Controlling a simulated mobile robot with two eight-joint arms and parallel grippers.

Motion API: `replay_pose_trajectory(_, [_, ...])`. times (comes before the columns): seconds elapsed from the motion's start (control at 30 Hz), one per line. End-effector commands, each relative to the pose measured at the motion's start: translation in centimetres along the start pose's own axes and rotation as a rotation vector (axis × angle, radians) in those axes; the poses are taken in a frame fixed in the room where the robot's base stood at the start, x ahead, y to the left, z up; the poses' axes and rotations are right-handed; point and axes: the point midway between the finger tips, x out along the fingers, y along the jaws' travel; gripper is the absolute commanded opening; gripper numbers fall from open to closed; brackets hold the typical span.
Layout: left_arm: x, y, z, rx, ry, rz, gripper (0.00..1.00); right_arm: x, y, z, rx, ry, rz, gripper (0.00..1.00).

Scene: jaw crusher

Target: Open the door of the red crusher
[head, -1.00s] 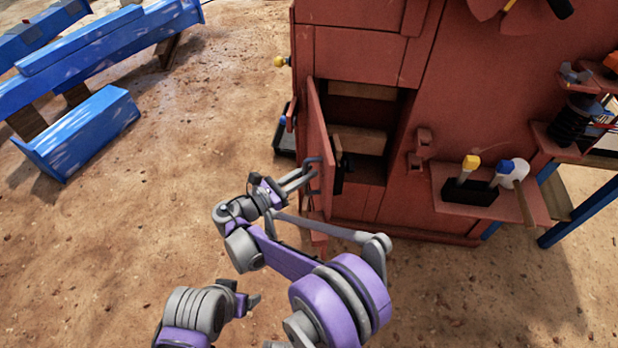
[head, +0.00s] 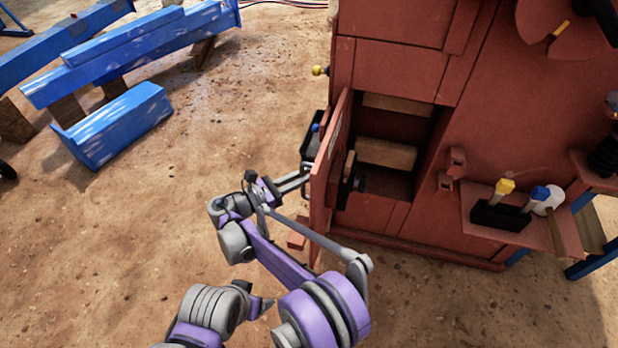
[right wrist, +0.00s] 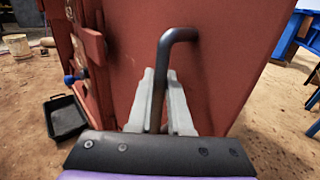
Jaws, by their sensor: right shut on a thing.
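The red crusher (head: 398,28) stands at the upper right of the head view. Its red door (head: 331,175) stands open, swung outward on the compartment's left side, and the dark compartment (head: 398,128) shows beside it. My right gripper (head: 303,178) is at the door's outer face. In the right wrist view, its two pale fingers (right wrist: 160,100) are shut on the dark bent door handle (right wrist: 180,36). My left gripper (head: 261,304) is low in the head view, away from the crusher; its jaw opening is unclear.
A side shelf (head: 478,218) on the crusher holds yellow- and blue-topped tools. A black tray (right wrist: 66,117) is near the door in the right wrist view. Blue beams (head: 118,128) lie at the upper left. Bare dirt ground left of the crusher is open.

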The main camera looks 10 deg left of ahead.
Motion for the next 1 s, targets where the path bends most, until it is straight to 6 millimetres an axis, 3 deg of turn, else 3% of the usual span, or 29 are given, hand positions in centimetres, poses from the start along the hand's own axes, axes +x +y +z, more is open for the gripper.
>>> replay_pose_trajectory(0.57, [0.02,0.0,0.01,0.0,0.0,0.0,0.77,-0.38,0.33,-0.19,0.0,0.004,0.001,0.0])
replay_pose_trajectory(0.6, [0.02,0.0,0.0,0.0,0.0,0.0,0.77,-0.39,0.33,-0.19,0.0,0.004,0.001,0.23])
replay_pose_trajectory(0.73, [0.02,0.0,0.01,0.0,0.0,0.0,0.77,-0.37,0.33,-0.15,0.0,0.003,0.0,0.46])
replay_pose_trajectory(1.0, [0.01,0.0,0.0,0.0,0.0,0.0,0.77,-0.33,0.31,-0.09,0.0,0.002,0.0,0.47])
